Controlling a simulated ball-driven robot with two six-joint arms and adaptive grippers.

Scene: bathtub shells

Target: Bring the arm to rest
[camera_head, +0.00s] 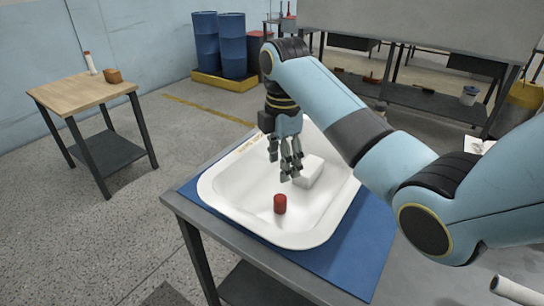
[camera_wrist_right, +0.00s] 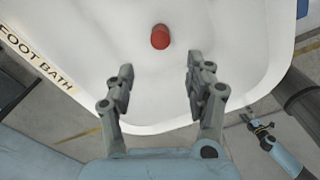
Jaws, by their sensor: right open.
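My right gripper (camera_head: 290,172) hangs over the white tub, pointing down, with its fingers apart and nothing between them. In the right wrist view the open gripper (camera_wrist_right: 157,80) has its two fingers spread, with the red cylinder beyond them. The red cylinder (camera_head: 280,204) stands in the white tub (camera_head: 240,208), apart from the fingers; it also shows in the right wrist view (camera_wrist_right: 160,37). A white block (camera_head: 309,172) is in the tub, partly behind the fingers.
The tub, marked "FOOT BATH" in the wrist view, lies on a blue mat (camera_head: 350,260) on a grey table. A small wooden table (camera_head: 80,92) stands at the left with a brown object (camera_head: 113,76). Blue barrels (camera_head: 232,45) stand at the back. Open floor lies between.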

